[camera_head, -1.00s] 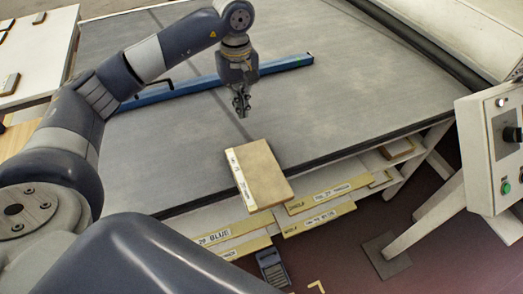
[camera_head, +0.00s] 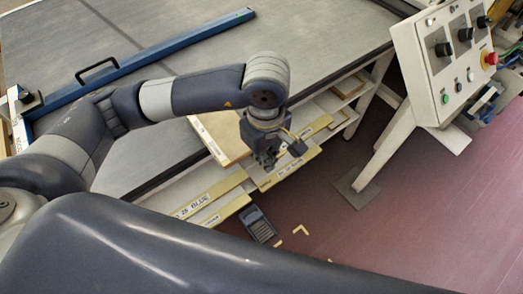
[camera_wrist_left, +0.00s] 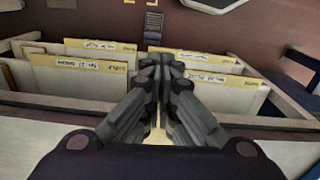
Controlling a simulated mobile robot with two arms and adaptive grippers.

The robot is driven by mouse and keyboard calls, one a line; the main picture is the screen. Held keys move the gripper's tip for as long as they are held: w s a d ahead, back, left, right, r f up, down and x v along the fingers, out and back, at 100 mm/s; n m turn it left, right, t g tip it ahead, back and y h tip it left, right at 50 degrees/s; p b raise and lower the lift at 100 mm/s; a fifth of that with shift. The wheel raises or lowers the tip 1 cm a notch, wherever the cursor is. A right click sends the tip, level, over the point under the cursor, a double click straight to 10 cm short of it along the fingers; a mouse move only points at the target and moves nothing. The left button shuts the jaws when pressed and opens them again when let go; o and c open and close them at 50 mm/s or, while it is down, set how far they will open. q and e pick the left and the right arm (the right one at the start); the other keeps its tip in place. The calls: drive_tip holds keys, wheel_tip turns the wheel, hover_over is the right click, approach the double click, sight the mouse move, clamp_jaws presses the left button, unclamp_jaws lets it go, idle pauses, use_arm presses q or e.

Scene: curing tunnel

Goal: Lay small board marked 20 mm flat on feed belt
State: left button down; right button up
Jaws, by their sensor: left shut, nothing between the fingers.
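A small tan board (camera_head: 222,137) with a white label strip along one edge lies flat at the front edge of the grey belt (camera_head: 150,150). I cannot read its label, so I cannot tell whether it is the 20 mm one. My left gripper (camera_head: 270,166) hides part of its right side. The left gripper is shut and empty, pointing down beside the board's right end, over the front edge. In the left wrist view its closed fingers (camera_wrist_left: 162,62) stand before the rack of labelled boards. My right gripper is not in view.
Several labelled boards (camera_head: 215,193) stand in the rack below the belt's front edge; they also show in the left wrist view (camera_wrist_left: 78,75). A blue bar (camera_head: 150,60) lies across the belt. A control box (camera_head: 450,55) stands at right. A dark device (camera_head: 257,224) is on the floor.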

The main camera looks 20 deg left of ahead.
use_arm(q)
drive_tip(key=w+a+f+p, duration=0.2)
drive_tip(key=a+f+p, duration=0.1)
drive_tip(key=f, duration=0.3)
drive_tip(key=shift+a+f+p, duration=0.2)
drive_tip(key=shift+f+p, duration=0.1)
drive_tip(key=shift+f, duration=0.1)
drive_tip(key=shift+w, duration=0.15)
drive_tip(key=shift+w+a+b, duration=0.5)
drive_tip(key=shift+a+b, duration=0.25)
drive_tip(key=shift+b, duration=0.45)
